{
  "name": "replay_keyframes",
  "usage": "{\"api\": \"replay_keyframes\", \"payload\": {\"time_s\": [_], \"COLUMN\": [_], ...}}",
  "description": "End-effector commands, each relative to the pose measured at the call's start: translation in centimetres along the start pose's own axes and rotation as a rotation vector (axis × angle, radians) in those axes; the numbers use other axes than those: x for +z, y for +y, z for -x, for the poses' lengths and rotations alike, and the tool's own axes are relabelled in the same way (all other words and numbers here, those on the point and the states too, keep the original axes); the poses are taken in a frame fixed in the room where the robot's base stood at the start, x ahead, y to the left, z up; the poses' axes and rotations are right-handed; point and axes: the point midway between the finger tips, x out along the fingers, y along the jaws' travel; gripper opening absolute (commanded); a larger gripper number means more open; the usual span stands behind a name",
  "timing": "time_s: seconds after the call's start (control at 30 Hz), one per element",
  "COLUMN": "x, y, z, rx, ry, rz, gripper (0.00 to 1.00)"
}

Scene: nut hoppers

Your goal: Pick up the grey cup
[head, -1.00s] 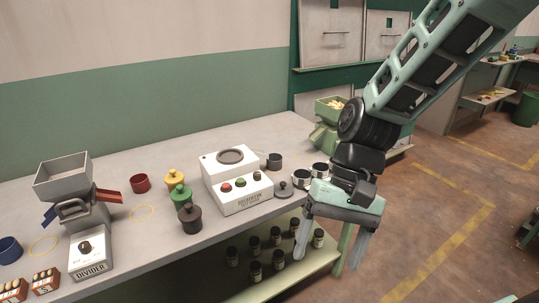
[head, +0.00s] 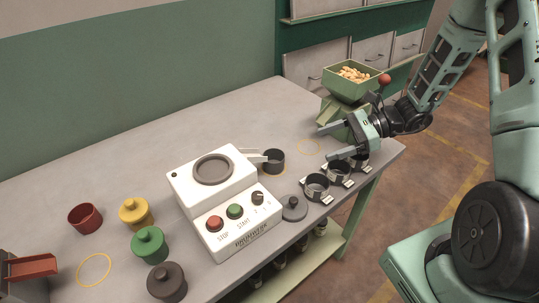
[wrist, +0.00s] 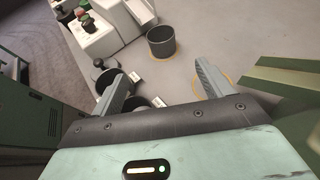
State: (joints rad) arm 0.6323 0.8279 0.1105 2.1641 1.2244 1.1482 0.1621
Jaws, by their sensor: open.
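The grey cup (head: 273,161) is dark, open-topped and upright on the table, at the right side of the white machine, beside its spout. In the wrist view the cup (wrist: 161,44) stands on a yellow ring, beyond the fingertips and roughly between their lines. My gripper (head: 325,143) is open and empty, to the right of the cup and apart from it, with its fingers pointing left toward it. In the wrist view both fingers of my gripper (wrist: 165,72) are spread with bare surface between them.
The white machine (head: 215,185) stands left of the cup. A green hopper (head: 349,86) with nuts stands behind my gripper. An empty yellow ring (head: 308,147) lies near the fingers.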

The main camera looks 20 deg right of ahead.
Motion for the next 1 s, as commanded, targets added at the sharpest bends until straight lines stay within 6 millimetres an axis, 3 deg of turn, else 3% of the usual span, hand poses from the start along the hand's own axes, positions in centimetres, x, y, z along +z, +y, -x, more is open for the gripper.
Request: {"api": "replay_keyframes", "payload": {"time_s": [0.5,0.77,1.0], "x": [0.2,0.2,0.3], "y": [0.2,0.0,-0.5], "z": [-10.1,-12.0,-15.4], "rx": [0.009,0.006,0.009], "ry": [0.000,0.001,0.000], "rz": [0.002,0.004,0.004], "gripper": [0.79,0.79,0.79]}}
